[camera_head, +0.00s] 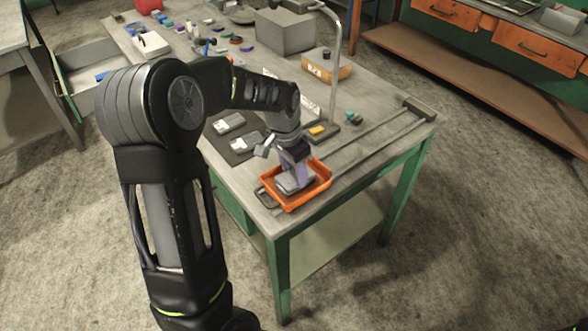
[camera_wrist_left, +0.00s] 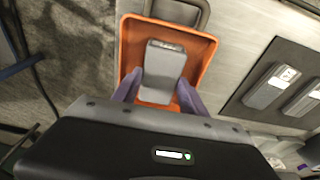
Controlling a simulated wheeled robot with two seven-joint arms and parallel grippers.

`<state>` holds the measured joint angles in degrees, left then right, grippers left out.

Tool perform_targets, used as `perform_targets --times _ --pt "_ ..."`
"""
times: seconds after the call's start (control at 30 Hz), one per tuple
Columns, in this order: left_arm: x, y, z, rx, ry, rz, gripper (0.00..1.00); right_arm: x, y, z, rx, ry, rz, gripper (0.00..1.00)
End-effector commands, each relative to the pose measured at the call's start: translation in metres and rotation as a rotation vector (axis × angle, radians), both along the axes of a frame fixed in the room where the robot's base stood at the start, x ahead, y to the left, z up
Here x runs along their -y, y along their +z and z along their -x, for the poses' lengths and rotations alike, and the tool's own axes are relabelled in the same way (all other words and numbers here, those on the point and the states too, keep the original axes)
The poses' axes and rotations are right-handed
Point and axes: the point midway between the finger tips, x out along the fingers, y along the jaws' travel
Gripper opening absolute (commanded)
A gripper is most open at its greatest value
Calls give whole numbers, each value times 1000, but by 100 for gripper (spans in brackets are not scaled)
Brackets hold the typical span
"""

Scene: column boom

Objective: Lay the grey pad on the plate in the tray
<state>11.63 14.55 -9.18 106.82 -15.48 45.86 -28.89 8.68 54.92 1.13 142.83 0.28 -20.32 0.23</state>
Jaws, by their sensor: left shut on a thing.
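The orange tray (camera_head: 309,198) sits at the near corner of the workbench. My left gripper (camera_head: 292,178) points down into it, with its purple fingers inside the tray's outline. In the left wrist view, the gripper (camera_wrist_left: 157,94) is shut on the grey pad (camera_wrist_left: 163,65), which lies between the fingers over the tray (camera_wrist_left: 207,47). In the head view the grey pad (camera_head: 290,187) shows low in the tray, partly behind the fingers. I cannot tell the plate apart from the pad, or whether the two touch. My right gripper is not in view.
A grey-framed piece (camera_head: 265,198) lies against the tray's left side. Behind the tray, two grey blocks (camera_head: 229,122) lie on a dark mat, and a dark box with a yellow top (camera_head: 318,131) stands nearby. A metal post (camera_head: 334,75) rises farther back. The bench's right side has long rails.

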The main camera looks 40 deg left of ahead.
Motion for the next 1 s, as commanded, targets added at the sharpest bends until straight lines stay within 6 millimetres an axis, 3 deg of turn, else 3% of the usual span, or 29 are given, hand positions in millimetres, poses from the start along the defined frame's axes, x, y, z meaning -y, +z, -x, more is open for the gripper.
perform_targets --times 0.37,0.4,0.67,1.0 --pt "0 -6 0 1 0 -1 12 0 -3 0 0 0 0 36" --pt "0 -5 0 1 0 -1 51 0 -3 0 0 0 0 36" --pt "0 -4 0 1 0 0 72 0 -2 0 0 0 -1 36" --pt "0 1 0 1 0 -1 72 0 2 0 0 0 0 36"
